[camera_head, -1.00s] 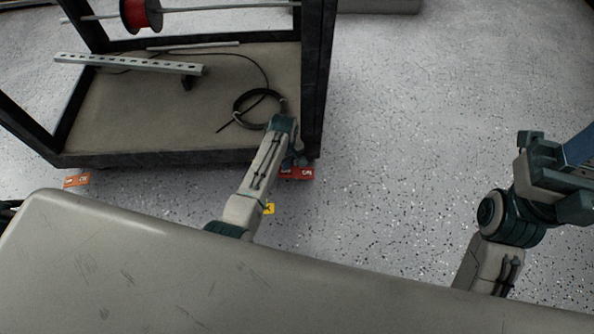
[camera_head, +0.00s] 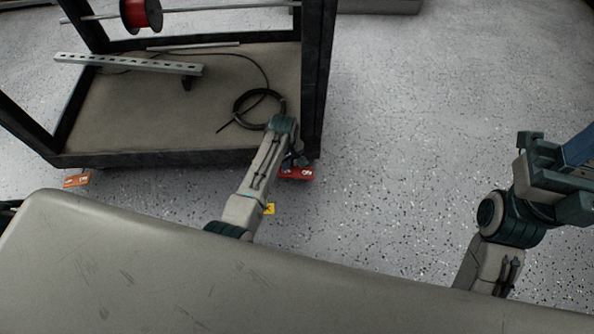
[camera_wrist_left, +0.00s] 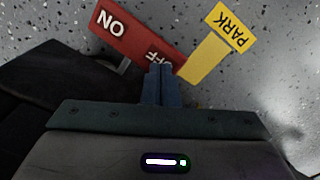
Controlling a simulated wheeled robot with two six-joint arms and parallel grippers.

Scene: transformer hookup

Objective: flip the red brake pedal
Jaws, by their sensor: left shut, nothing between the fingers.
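The red brake pedal (camera_head: 297,174) is a flat plate low at the cart's near right corner. In the left wrist view the red brake pedal (camera_wrist_left: 128,38) shows ON at its left end and OFF at its right end. My left gripper (camera_wrist_left: 159,68) is shut and empty, its blue fingertips at the OFF end and covering part of that lettering. Whether they press on it I cannot tell. In the head view my left gripper (camera_head: 299,160) is partly hidden by its own wrist. My right gripper (camera_head: 578,150) is at the right edge, partly cut off.
A yellow PARK tag (camera_wrist_left: 219,42) is beside the OFF end, also in the head view (camera_head: 269,209). Another red pedal (camera_head: 77,180) is at the cart's left corner. The dark-framed cart (camera_head: 190,155) carries a cable coil (camera_head: 258,108) and a slotted rail (camera_head: 130,64). The floor at right is clear.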

